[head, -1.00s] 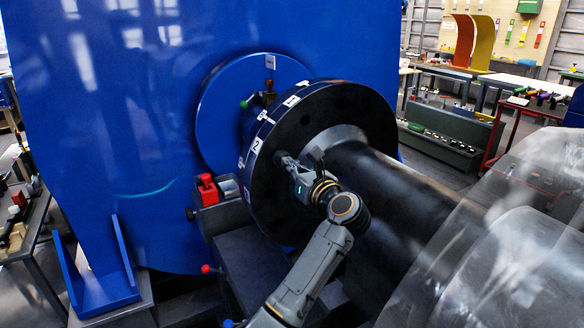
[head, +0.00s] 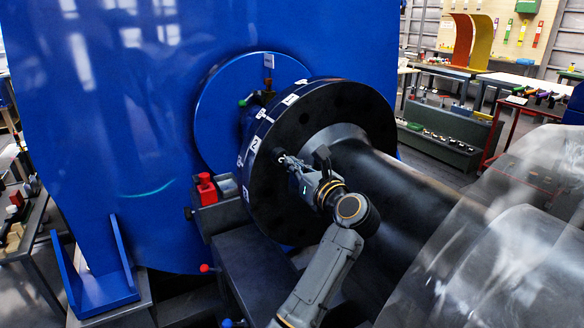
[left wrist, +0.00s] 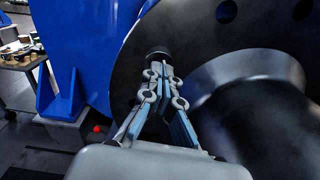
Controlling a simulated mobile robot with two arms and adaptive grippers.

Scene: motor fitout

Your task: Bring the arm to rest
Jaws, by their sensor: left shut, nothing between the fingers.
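My left gripper (head: 284,158) is in front of the black flange (head: 345,105), its fingers pointing at the flange's left part. In the left wrist view the gripper (left wrist: 161,66) has its fingers together with nothing between them. A dark round plug or bolt head (left wrist: 158,52) sits on the flange face just beyond the fingertips; I cannot tell whether they touch it. My left arm is bent and reaches up from the bottom of the head view. My right gripper is not in view.
A thick black shaft (head: 400,190) runs right from the flange. A large blue housing (head: 110,110) stands behind. A red clamp-like part (head: 206,187) and a red knob (head: 205,268) are left of the arm. A translucent cover (head: 500,240) fills the lower right.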

